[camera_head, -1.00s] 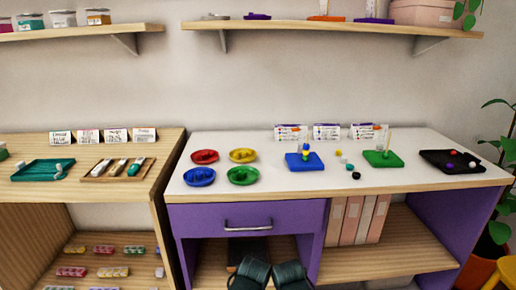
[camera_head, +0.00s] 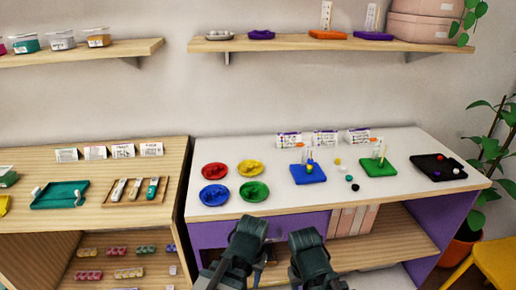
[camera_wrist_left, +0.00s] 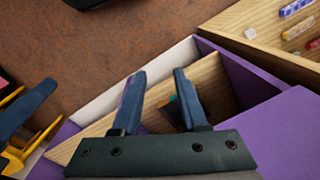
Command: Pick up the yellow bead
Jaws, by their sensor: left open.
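A small pale yellow bead (camera_head: 337,161) lies loose on the white tabletop, between the blue board (camera_head: 308,175) and the green board (camera_head: 379,168). Another yellow bead (camera_head: 310,169) appears to be on the blue board's peg. My left gripper (camera_head: 247,240) is in front of the table's front edge, apart from the beads. In the left wrist view its two fingers (camera_wrist_left: 158,80) are apart with nothing held, over the desk's lower shelf. My right gripper (camera_head: 312,258) is beside it; its fingertips are not clear. No bead shows in the left wrist view.
Red, yellow, blue and green dishes (camera_head: 250,168) stand on the left of the tabletop. A black tray (camera_head: 438,172) holds beads at the right. Several small cards (camera_head: 325,138) stand at the back.

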